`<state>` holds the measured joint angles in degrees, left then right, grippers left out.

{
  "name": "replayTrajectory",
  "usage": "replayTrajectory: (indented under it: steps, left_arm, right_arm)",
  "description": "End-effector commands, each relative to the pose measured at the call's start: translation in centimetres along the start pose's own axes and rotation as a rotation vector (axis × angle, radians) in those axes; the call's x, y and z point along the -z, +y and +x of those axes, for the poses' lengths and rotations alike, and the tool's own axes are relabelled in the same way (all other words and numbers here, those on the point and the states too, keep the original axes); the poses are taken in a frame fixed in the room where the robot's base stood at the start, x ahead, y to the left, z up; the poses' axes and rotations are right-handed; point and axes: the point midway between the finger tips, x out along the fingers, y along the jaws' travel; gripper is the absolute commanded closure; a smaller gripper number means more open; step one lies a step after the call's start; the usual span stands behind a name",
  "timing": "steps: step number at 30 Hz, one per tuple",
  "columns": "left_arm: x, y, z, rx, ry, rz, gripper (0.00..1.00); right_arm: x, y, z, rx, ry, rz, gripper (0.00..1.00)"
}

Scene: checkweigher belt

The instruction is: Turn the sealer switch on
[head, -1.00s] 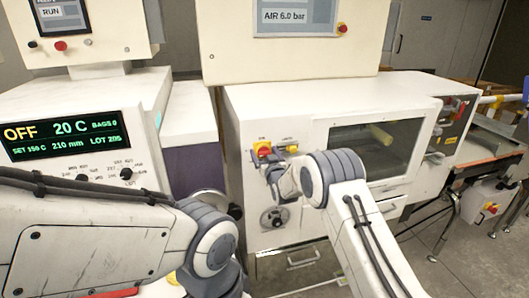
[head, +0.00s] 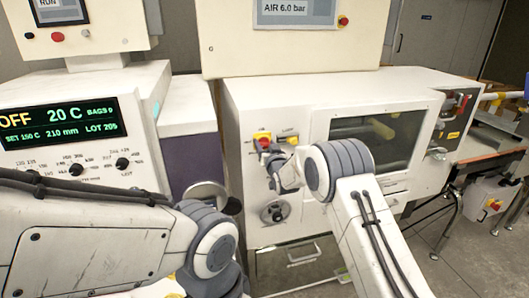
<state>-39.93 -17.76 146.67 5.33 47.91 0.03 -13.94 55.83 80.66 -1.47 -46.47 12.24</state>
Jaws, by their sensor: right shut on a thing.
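A red-and-yellow switch (head: 262,142) sits on the front of the white machine (head: 290,98), left of its window. A second, smaller yellow-backed switch (head: 291,140) is just right of it. My right gripper (head: 269,158) is at the red-and-yellow switch, shut on its handle; the wrist hides part of the contact. I cannot read the switch labels. The green display (head: 60,124) on the left cabinet reads OFF, 20 C. My left arm crosses the lower left; its gripper is not visible.
A round knob or handwheel (head: 274,212) is below the switches. Two black dials (head: 122,163) are under the display. A grey panel reading AIR 6.0 bar (head: 285,10) stands above. A belt (head: 490,144) runs off at right.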

Motion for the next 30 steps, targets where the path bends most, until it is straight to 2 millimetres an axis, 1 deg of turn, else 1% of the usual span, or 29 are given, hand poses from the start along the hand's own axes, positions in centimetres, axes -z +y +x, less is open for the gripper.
replayTrajectory:
  steps: [1,6,12,21,30]
  left_arm:
    - [-0.1,-0.1,1.8,0.0,0.0,-0.002,1.0]
    - [-0.3,-0.3,4.9,0.0,0.0,-0.002,1.0]
    - [-0.4,-0.6,8.0,0.0,0.0,0.0,1.0]
    - [-0.6,-0.9,11.8,0.0,0.0,0.001,1.0]
    - [-0.8,-1.1,14.6,0.0,0.0,0.001,1.0]
  right_arm:
    - [-0.7,0.1,0.0,0.001,0.005,0.038,0.97]
    - [-0.7,0.2,0.0,0.002,0.005,0.197,0.97]
    - [-0.7,0.3,0.0,0.002,0.004,0.387,0.97]
    - [-0.6,0.4,0.0,0.001,0.003,0.673,0.97]
    - [-0.5,0.4,0.0,0.001,0.002,0.955,0.97]
